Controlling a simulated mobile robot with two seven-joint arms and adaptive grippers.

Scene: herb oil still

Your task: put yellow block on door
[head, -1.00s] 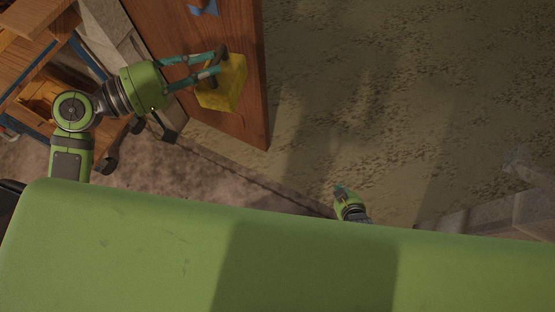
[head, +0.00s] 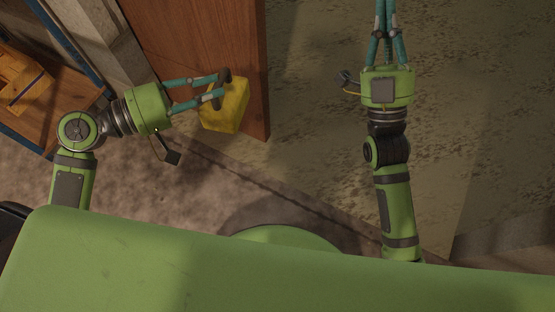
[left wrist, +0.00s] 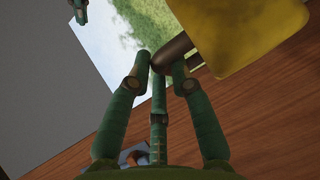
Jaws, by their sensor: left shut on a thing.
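The yellow block (head: 226,108) hangs at my left gripper (head: 226,86), over the lower end of the brown wooden door (head: 195,35). The left fingers are shut on a dark rod at the block's side. In the left wrist view, the block (left wrist: 245,30) fills the upper right, and the rod runs from it to the fingertips (left wrist: 160,62). The door (left wrist: 270,120) lies beyond. I cannot tell whether the block touches it. My right gripper (head: 385,18) points up at the head view's top edge, with its fingertips cut off, right of the door and apart from it.
A wooden shelf unit (head: 40,125) with blue edging stands at the left, holding an orange-brown object (head: 22,82). A pale stone post (head: 110,40) stands between it and the door. Mottled ground (head: 320,110) right of the door is open, apart from my right arm.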

